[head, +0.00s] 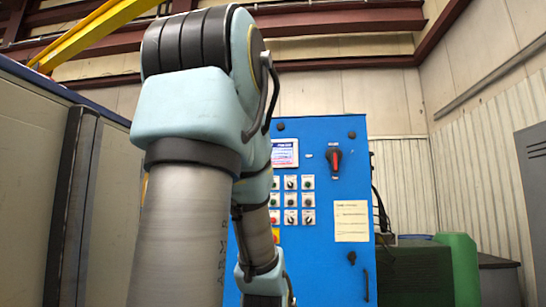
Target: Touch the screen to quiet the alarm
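A small screen (285,153) is set in the upper part of a blue control cabinet (342,270), straight ahead of me. It is lit, with a pale face and a dark band, and its text is too small to read. My arm stands in front of the cabinet and covers its left part, close to the screen's left edge. My gripper is out of view below the picture or behind my arm, so I cannot see its fingers.
Below the screen are several buttons and knobs (291,200). A red-and-black rotary switch (334,157) is to its right, above a paper notice (351,221). A green container (458,268) stands right of the cabinet. A grey panelled wall (32,170) closes the left side.

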